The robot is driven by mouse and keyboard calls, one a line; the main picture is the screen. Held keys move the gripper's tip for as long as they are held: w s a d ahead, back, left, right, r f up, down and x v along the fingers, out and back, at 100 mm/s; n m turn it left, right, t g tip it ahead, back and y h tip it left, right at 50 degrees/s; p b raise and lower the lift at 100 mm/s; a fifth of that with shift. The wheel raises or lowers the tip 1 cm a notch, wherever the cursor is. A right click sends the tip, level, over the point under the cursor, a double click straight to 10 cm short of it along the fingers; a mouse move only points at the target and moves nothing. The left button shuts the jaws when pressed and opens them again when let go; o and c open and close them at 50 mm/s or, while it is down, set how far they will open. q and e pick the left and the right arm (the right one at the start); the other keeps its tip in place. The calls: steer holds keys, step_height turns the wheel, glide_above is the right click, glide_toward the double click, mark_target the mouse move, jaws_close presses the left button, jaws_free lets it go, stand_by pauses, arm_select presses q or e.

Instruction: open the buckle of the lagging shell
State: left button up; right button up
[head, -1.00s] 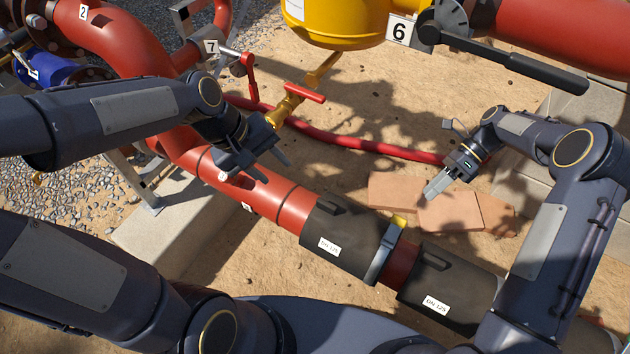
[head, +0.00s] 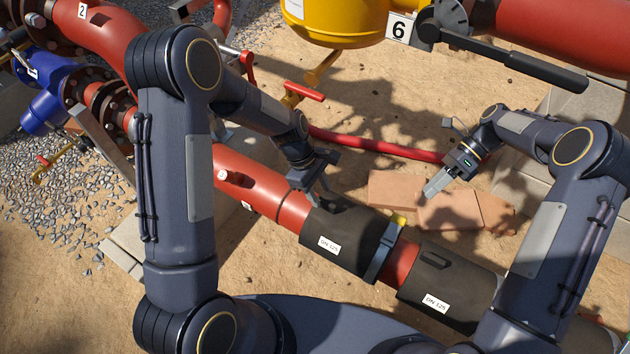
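Two black lagging shells labelled DN 125 sit around the red pipe, a left one (head: 343,245) and a right one (head: 462,287). The right shell has a raised black buckle (head: 434,261) on top, lying flat. The left shell's top buckle is largely hidden by my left gripper (head: 316,190). That gripper points down at the left shell's upper left end; its fingertips are close to the shell, and I cannot tell whether they touch or how far apart they are. My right gripper (head: 436,187) hangs over the paving slabs, clear of both shells; its finger gap is unclear.
The red pipe (head: 262,188) runs on to the upper left. Terracotta slabs (head: 395,188) lie on sand.

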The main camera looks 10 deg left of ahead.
mark_target(395, 228)
arm_select(q)
steer(key=shift+x, duration=2.15)
jaws_close()
arm_select(e)
steer(key=shift+o, duration=1)
steer(key=shift+s+d+f, duration=0.1)
steer(key=shift+s+a+f+m+t+y, duration=0.35)
steer(key=shift+s+a+f+m+y, duration=0.35)
steer(key=shift+s+a+f, duration=0.3)
steer(key=shift+s+a+f+m+t+y, duration=0.4)
steer(key=shift+s+a+f+m+y, duration=0.25)
steer(key=shift+s+f, duration=0.4)
steer(key=shift+s+a+f+m+t+y, duration=0.35)
steer(key=shift+s+a+f+m+y, duration=0.2)
steer(key=shift+s+a+f+y, duration=0.5)
steer(key=shift+w+d+f+h, duration=0.15)
steer(key=shift+w+f+h, duration=0.05)
steer(key=shift+w+h, duration=0.1)
steer(key=shift+c, duration=0.4)
jaws_close()
